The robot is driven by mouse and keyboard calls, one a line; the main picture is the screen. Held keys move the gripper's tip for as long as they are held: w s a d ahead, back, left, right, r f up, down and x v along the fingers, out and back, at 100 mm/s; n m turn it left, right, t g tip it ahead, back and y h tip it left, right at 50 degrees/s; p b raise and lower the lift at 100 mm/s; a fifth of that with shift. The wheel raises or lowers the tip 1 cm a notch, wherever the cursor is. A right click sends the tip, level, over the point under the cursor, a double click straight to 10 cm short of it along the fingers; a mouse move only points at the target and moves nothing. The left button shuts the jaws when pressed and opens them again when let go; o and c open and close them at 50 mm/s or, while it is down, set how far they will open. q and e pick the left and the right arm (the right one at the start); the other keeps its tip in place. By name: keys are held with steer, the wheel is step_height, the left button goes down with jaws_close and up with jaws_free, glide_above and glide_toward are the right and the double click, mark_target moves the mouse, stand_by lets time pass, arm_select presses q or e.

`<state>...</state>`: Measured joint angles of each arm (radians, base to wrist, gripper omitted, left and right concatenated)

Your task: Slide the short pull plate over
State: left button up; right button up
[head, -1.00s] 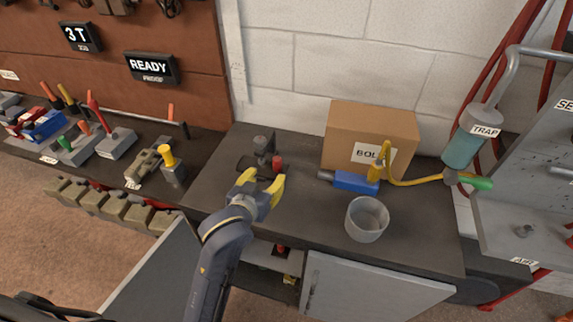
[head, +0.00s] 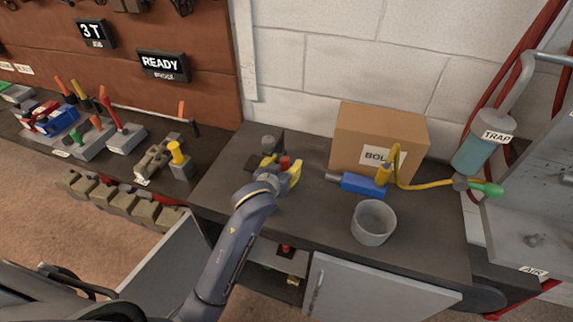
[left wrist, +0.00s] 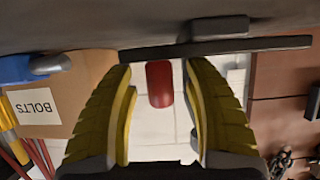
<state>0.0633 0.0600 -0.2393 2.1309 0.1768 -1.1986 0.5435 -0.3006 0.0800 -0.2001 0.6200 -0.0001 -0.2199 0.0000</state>
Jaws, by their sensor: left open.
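A small dark fixture (head: 268,143) stands at the back of the dark bench, with a red knob (head: 285,161) at its right. I cannot tell for sure which part is the short pull plate. My left gripper (head: 282,168) is at the red knob, its yellow fingers open on either side of it. In the left wrist view the red knob (left wrist: 160,84) stands between the two fingers of the left gripper (left wrist: 158,75), with gaps at both sides. A dark flat bar (left wrist: 225,47) runs across behind the fingertips there. My right gripper is not in view.
Right of the gripper lie a blue tool (head: 362,184) with a yellow hose and a cardboard box (head: 350,135) marked BOLTS. A grey cup (head: 373,222) stands in front of them. A yellow-knobbed block (head: 180,165) stands to the left. The bench front between is clear.

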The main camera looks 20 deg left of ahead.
arm_select(q)
steer(key=shift+o, duration=0.2)
jaws_close()
stand_by(0.3)
